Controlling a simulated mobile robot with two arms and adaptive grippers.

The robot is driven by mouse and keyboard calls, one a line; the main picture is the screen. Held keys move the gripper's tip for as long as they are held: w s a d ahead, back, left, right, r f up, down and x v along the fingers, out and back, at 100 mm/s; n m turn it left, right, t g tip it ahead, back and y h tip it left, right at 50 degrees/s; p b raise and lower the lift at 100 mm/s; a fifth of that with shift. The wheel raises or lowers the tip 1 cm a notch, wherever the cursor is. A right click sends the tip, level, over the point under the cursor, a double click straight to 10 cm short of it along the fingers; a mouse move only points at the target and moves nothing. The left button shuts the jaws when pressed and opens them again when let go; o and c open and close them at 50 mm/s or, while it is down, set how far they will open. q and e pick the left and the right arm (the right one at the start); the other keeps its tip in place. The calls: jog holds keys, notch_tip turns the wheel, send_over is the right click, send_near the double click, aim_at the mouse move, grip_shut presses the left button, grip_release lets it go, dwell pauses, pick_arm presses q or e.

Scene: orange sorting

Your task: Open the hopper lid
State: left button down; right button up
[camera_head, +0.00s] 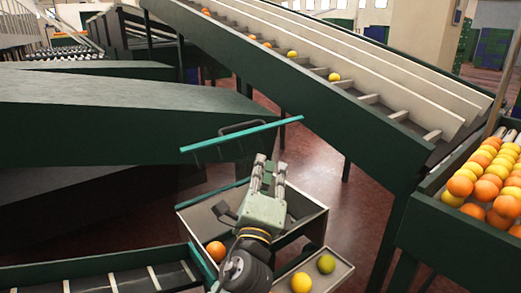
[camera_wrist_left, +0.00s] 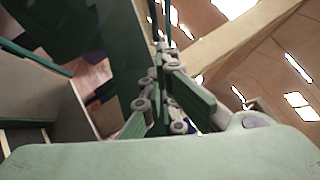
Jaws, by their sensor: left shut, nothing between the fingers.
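The hopper (camera_head: 318,222) is a light-walled box below the middle of the head view, and I can see into its top. The hopper lid (camera_head: 205,146) is a thin teal-edged panel, raised above the box and seen nearly edge-on. A dark bar handle (camera_head: 238,125) stands on its upper side. My left gripper (camera_head: 270,160) points up just below the lid's right half, shut and empty; I cannot tell whether it touches the lid. In the left wrist view its fingers (camera_wrist_left: 162,60) are close together. My right gripper is in neither view.
An orange (camera_head: 216,251) lies at the hopper's left. A yellow fruit (camera_head: 301,282) and a greenish one (camera_head: 326,264) lie in a small tray (camera_head: 342,272) in front. A sloped conveyor (camera_head: 390,140) rises behind. A fruit-filled bin (camera_head: 440,225) stands right.

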aim_at(245, 136)
pick_arm(q)
jog(key=w, duration=0.1)
jog(key=w+a+r+p, duration=0.1)
jog(key=w+a+r, duration=0.1)
jog(key=shift+w+r, duration=0.15)
jog(key=shift+w, duration=0.25)
jog(key=w+a+r+n+p, duration=0.1)
jog(key=p, duration=0.2)
jog(key=w+a+r+n+g+y+p, duration=0.1)
jog(key=w+p, duration=0.1)
jog(key=p, duration=0.2)
jog(key=w+a+r+p, duration=0.1)
jog(key=r+p, duration=0.1)
jog(key=p, duration=0.1)
jog(key=shift+w+n+g+y+p, duration=0.15)
jog(key=shift+n+g+y+p, duration=0.15)
jog(key=shift+n+g+p, duration=0.1)
jog(key=shift+w+a, duration=0.2)
jog(key=shift+f, duration=0.2)
